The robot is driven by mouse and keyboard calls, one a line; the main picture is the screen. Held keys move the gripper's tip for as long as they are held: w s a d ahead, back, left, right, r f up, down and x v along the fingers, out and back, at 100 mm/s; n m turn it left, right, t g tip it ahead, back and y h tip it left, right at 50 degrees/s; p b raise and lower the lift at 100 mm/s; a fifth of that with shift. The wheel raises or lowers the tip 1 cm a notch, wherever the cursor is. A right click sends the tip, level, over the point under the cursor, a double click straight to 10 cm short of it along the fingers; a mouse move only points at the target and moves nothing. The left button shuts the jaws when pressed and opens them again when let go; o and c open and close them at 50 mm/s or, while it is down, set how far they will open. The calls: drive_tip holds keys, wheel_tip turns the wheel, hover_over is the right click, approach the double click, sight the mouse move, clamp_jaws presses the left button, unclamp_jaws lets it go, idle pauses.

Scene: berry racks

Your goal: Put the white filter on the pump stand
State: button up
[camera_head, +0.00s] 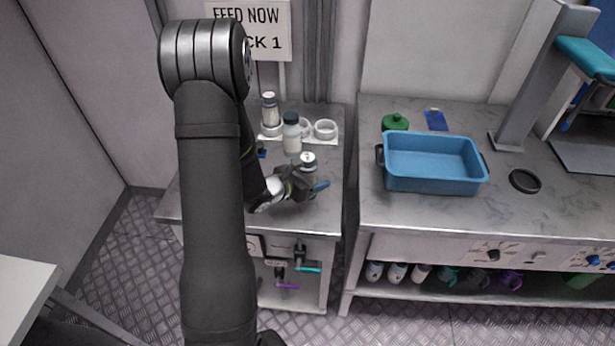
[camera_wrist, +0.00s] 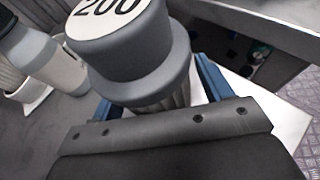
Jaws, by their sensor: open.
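A grey-capped container (camera_head: 309,160) with a white top stands on the left bench. In the wrist view this container (camera_wrist: 130,50) carries the number 200 on its top. My gripper (camera_head: 305,188) is open, with its blue fingers on either side of the container; whether they touch it I cannot tell. The fingers also show in the wrist view (camera_wrist: 155,92). A white stand with round holders (camera_head: 325,130) is at the back of the bench; one holder there is empty. I cannot tell for sure which object is the white filter or whether this stand is the pump stand.
On the right bench are a blue tub (camera_head: 432,185), a green item (camera_head: 395,122) and a black ring (camera_head: 525,181). A gap separates the benches.

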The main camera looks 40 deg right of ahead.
sight(311, 166)
drive_tip(key=c, duration=1.2)
drive_tip(key=shift+o, duration=0.2)
drive_tip(key=shift+r, duration=0.1)
drive_tip(key=shift+r, duration=0.85)
wheel_tip(311, 166, up, 2)
drive_tip(key=shift+r, duration=0.25)
drive_tip(key=s+d+r, duration=0.1)
drive_tip(key=s+r, duration=0.5)
drive_tip(key=s, duration=0.5)
drive_tip(key=shift+s+d+r, duration=0.3)
drive_tip(key=shift+d+r, duration=0.05)
